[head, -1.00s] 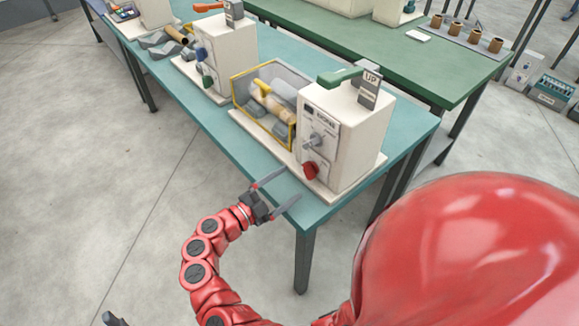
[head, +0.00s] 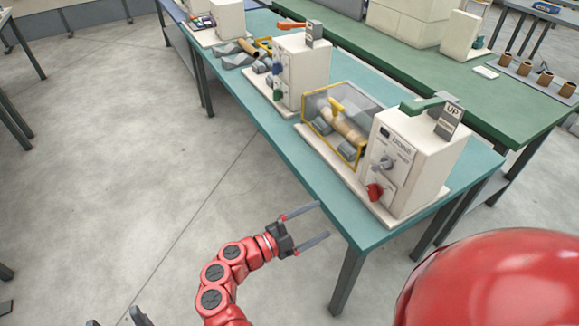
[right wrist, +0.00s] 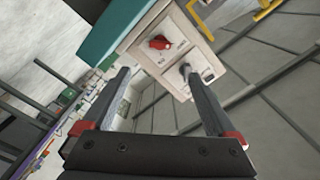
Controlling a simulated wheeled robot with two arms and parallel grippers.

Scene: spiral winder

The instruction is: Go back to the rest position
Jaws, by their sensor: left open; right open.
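My right gripper (head: 322,220) is open and empty. Its fingertips are by the near edge of the teal table (head: 290,190), in front of the nearest white machine (head: 420,160). In the right wrist view, my right gripper (right wrist: 155,78) has its fingers spread, with the machine's red knob (right wrist: 160,42) and dark lever (right wrist: 186,72) beyond them. My left gripper (head: 118,318) is low at the left of the head view, cut off by the bottom edge. Its fingers are apart with nothing seen between them.
The machine has a red knob (head: 375,192), a green handle (head: 425,105) and a yellow-framed guard (head: 362,155). A second white machine (head: 303,70) stands further back. A green table (head: 400,60) runs behind. The floor (head: 150,170) left of the teal table is clear.

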